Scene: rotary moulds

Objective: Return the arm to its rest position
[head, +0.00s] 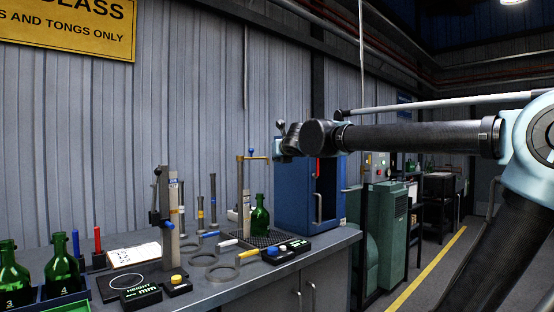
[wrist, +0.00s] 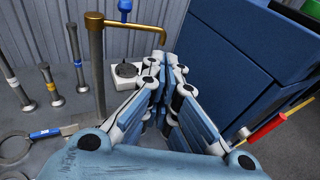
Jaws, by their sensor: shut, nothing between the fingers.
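My arm (head: 410,138) reaches in from the right of the head view, level above the bench. My gripper (wrist: 167,62) shows in the wrist view with its fingers closed together and nothing between them. In the head view its end is in front of the blue cabinet (head: 330,190), and its fingers are hard to make out. In the wrist view the fingers are just right of a brass-topped post (wrist: 97,60) and left of the blue cabinet (wrist: 225,65).
The grey bench (head: 215,295) holds a green bottle (head: 260,217) near the post, ring gauges (head: 222,272), a height gauge (head: 168,220) and upright rods. More green bottles (head: 62,265) stand at left. A green machine (head: 385,235) stands right of the bench.

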